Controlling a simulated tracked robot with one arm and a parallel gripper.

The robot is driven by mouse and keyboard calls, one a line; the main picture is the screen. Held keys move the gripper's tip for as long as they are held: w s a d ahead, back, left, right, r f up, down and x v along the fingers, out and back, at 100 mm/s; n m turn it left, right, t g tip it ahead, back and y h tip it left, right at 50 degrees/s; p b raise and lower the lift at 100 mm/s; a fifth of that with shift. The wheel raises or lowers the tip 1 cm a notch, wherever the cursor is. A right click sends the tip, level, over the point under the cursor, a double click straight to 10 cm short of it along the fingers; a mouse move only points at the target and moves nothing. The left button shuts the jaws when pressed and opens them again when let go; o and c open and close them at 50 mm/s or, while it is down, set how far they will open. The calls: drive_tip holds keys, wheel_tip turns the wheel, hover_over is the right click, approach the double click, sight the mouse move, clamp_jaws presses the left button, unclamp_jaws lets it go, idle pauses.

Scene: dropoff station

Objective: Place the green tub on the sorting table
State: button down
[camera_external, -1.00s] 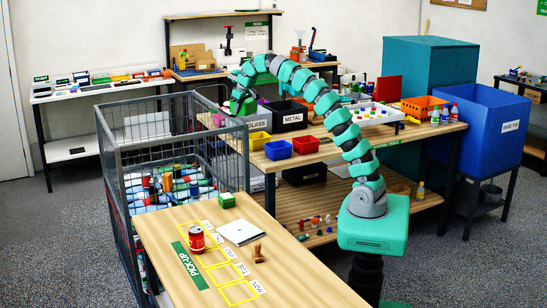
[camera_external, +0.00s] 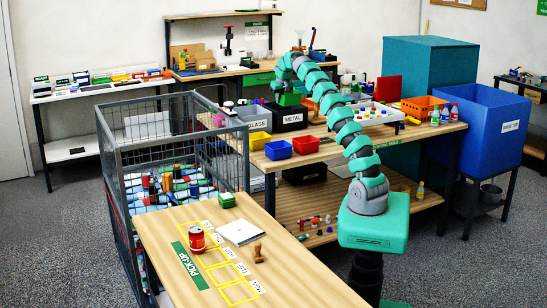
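A small green box-shaped item (camera_external: 227,200), possibly the green tub, sits at the far corner of the pick-up table. It is too small to tell whether it is hollow. The sorting table (camera_external: 350,150) is the long wooden table behind, with bins and a tray on it. My gripper (camera_external: 289,100) points down above the black METAL bin, well away from the green item. Green shows at the end of my arm; I cannot tell whether it is only the hand or also something held. The fingers are too small to read as open or shut.
The grey GLASS bin (camera_external: 256,118), black METAL bin (camera_external: 293,122), yellow bin (camera_external: 259,140), blue bin (camera_external: 278,150) and red bin (camera_external: 306,145) crowd the sorting table's left part. A red can (camera_external: 197,239) stands on the pick-up table (camera_external: 300,275). A wire cage (camera_external: 118,170) stands left.

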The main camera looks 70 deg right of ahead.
drive_tip(key=shift+s+d+f, duration=0.15)
drive_tip(key=shift+s+d, duration=0.15)
drive_tip(key=shift+d, duration=0.1)
wheel_tip(320, 180, down, 11)
idle(0.4)
drive_tip(key=shift+a, duration=0.1)
wheel_tip(320, 180, down, 10)
drive_tip(key=shift+r+b, duration=0.1)
drive_tip(key=shift+b, duration=0.45)
drive_tip(key=c, duration=1.7)
unclamp_jaws()
